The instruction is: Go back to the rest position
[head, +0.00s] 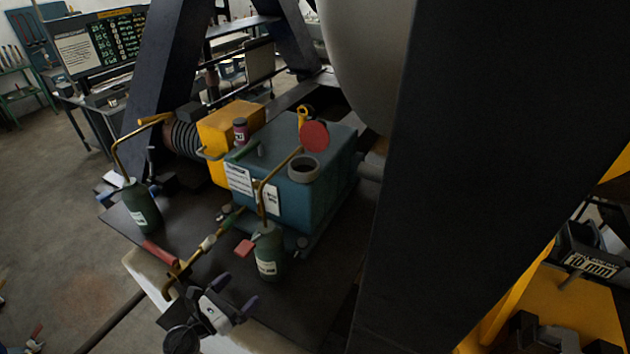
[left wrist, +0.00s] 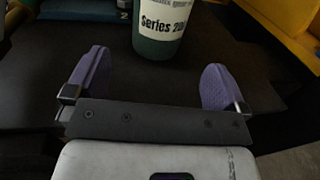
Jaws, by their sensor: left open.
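My left gripper (head: 234,295) is near the bottom of the head view, at the front edge of the dark platform. Its two purple fingers are apart. The left wrist view shows the same open gripper (left wrist: 156,80) with nothing between its fingers. A green oil can (head: 268,254) with a long brass spout stands just beyond the fingertips. Its labelled lower part shows in the left wrist view (left wrist: 157,45), apart from the fingers. My right gripper is in neither view.
A second green oil can (head: 142,208) stands farther left. A teal pump box (head: 318,200) and a yellow block (head: 228,122) are behind. A red-handled valve pipe (head: 182,272) lies left of my gripper. A dark beam (head: 450,180) blocks the right side.

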